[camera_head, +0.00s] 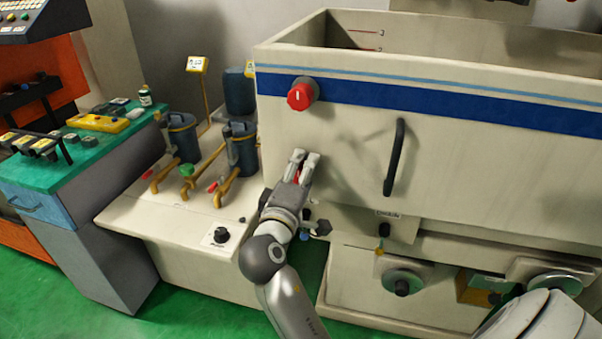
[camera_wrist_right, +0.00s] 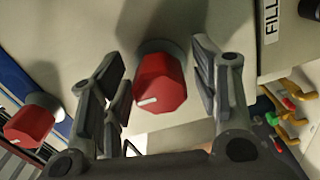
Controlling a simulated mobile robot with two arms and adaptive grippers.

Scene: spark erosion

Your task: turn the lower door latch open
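The lower door latch (camera_wrist_right: 160,84) is a red knob with a white mark on a grey round base. In the right wrist view it sits between the two fingers of my right gripper (camera_wrist_right: 160,62). The fingers are apart on either side of it, with a gap visible at the right finger. In the head view my right gripper (camera_head: 304,160) is at the left end of the machine's door and mostly hides the lower latch. The upper latch (camera_head: 301,94), also red, is above it and shows at the left of the wrist view (camera_wrist_right: 30,124). My left gripper is not in view.
The cream tank (camera_head: 340,140) has a black door handle (camera_head: 395,157) right of my gripper. Pumps with yellow pipes (camera_head: 182,140) stand on a cream base at left. A green-topped bench (camera_head: 40,172) is farther left.

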